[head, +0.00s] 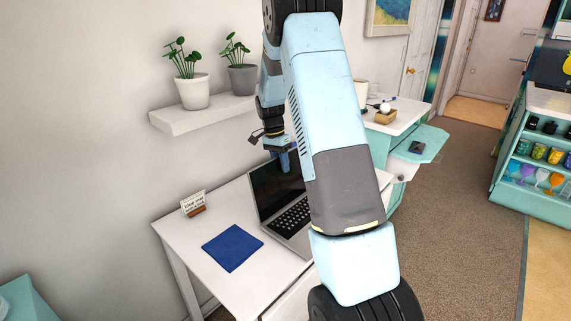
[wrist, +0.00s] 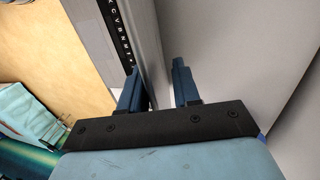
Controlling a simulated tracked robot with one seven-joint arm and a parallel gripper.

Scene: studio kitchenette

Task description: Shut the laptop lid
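The laptop (head: 292,222) stands open on the white desk, its dark screen upright against the wall side and its keyboard facing the front. My arm covers its right part in the head view. My gripper (head: 286,162) points down at the top of the lid (head: 266,188). In the wrist view my gripper (wrist: 157,85) has its two blue fingers apart. The grey lid (wrist: 150,50) runs edge-on into the gap between them, with a strip of keyboard (wrist: 118,30) to the left. Whether a finger touches the lid is not clear.
A shelf (head: 205,112) with two potted plants hangs above, left of my gripper.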

